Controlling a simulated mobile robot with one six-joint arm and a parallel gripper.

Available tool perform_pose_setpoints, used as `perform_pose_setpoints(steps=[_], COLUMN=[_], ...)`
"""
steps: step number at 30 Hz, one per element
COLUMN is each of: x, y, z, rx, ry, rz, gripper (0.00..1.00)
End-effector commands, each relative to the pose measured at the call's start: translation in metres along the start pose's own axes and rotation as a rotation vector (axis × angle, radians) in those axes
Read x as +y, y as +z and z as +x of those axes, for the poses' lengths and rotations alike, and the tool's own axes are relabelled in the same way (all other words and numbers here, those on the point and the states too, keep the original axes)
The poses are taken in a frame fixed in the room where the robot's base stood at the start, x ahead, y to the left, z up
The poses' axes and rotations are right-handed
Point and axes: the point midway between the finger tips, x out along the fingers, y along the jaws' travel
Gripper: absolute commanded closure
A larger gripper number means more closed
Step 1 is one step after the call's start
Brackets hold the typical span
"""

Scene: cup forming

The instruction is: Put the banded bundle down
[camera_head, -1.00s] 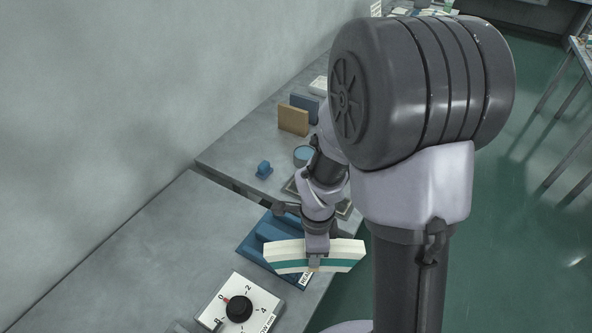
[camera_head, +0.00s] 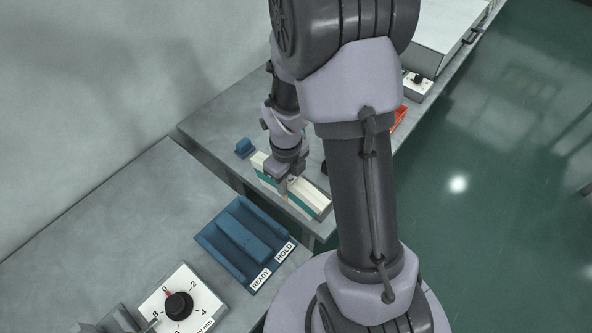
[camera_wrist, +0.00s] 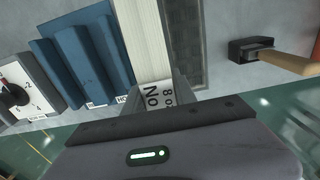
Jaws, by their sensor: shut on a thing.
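In the wrist view the bundle (camera_wrist: 146,38) runs up from the gripper as a pale striped strip. A dark grey framed tray (camera_wrist: 184,42) shows right beside it. I cannot tell whether the bundle touches anything beneath. A label reading "No 8 oz" (camera_wrist: 157,95) shows close to the gripper.
A blue two-slot rack (camera_head: 243,243) marked READY and HOLD stands on the near table, with a dial plate (camera_head: 180,304) beside it. A small blue block (camera_head: 243,147) stands on the far table. A wooden-handled tool (camera_wrist: 285,60) lies right of the tray. A gap separates the tables.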

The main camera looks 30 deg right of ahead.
Motion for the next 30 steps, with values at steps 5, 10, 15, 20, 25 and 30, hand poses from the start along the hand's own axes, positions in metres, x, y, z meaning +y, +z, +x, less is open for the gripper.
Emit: perform_pose_setpoints(steps=[5,10,15,20,25,30], x=[-0.048,-0.065,-0.064,-0.064,-0.064,-0.064], y=[0.019,0.026,0.025,0.026,0.026,0.026], z=[0.006,0.010,0.040,0.042,0.044,0.044], rx=[-0.001,0.000,0.001,-0.001,-0.001,0.000], ry=[-0.001,0.000,0.002,0.000,0.000,0.000], rz=[0.002,-0.001,-0.002,-0.002,-0.002,-0.002], gripper=[1.00,1.00,1.00,1.00,1.00,0.46])
